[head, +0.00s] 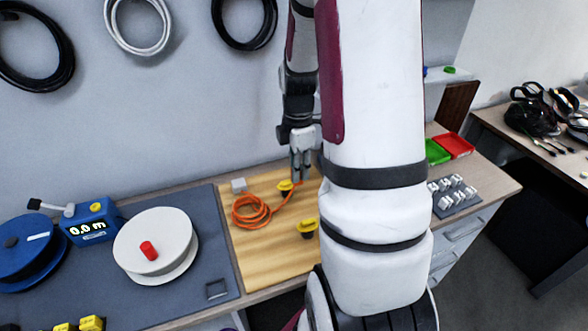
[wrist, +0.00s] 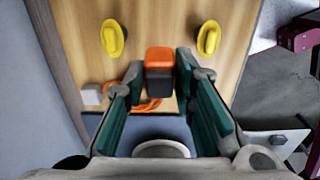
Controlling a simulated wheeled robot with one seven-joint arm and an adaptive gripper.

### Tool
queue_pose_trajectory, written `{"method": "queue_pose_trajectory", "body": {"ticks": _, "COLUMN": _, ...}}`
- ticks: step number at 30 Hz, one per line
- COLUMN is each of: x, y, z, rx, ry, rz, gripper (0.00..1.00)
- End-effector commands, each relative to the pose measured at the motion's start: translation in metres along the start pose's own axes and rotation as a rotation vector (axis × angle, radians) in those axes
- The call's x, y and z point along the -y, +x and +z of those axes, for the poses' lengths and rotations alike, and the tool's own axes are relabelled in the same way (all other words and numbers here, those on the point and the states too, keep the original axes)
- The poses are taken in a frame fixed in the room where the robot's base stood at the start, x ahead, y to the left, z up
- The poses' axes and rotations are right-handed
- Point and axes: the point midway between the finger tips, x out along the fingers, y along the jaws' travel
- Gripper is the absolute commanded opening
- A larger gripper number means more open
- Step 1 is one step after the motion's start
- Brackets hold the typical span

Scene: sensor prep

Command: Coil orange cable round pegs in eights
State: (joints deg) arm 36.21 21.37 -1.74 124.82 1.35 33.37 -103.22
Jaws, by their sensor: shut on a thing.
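The orange cable (head: 252,212) lies in a loose coil on the wooden board (head: 262,262), left of two yellow-topped pegs. One peg (head: 285,186) is at the back beside my gripper; the other peg (head: 306,229) is nearer the front. From the coil a strand runs up right to my gripper (head: 300,176), which points down near the back peg. In the wrist view my gripper (wrist: 158,72) is shut on an orange and dark piece of the cable (wrist: 159,58). Both pegs (wrist: 115,39) (wrist: 208,38) show there beyond the fingertips, with no cable seen around them.
A grey block (head: 238,185) sits at the board's back left. Left are a white reel (head: 178,225), a blue 0.0 m meter (head: 92,225) and a blue reel (head: 20,262). Right are green (head: 437,153) and red (head: 456,145) trays. My arm hides the board's right part.

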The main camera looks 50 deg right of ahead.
Motion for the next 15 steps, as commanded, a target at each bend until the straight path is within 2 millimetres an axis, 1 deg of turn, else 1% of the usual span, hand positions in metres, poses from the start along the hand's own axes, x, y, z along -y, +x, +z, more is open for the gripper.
{"method": "queue_pose_trajectory", "body": {"ticks": 1, "x": -0.002, "y": 0.007, "z": -0.001, "rx": 0.000, "ry": 0.001, "rz": -0.002, "gripper": 0.00}}
{"method": "queue_pose_trajectory", "body": {"ticks": 6, "x": -0.002, "y": 0.025, "z": -0.002, "rx": 0.000, "ry": 0.001, "rz": -0.001, "gripper": 0.00}}
{"method": "queue_pose_trajectory", "body": {"ticks": 12, "x": -0.002, "y": 0.042, "z": -0.001, "rx": 0.000, "ry": 0.002, "rz": 0.000, "gripper": 0.00}}
{"method": "queue_pose_trajectory", "body": {"ticks": 15, "x": -0.001, "y": 0.047, "z": -0.001, "rx": 0.000, "ry": 0.002, "rz": 0.000, "gripper": 0.00}}
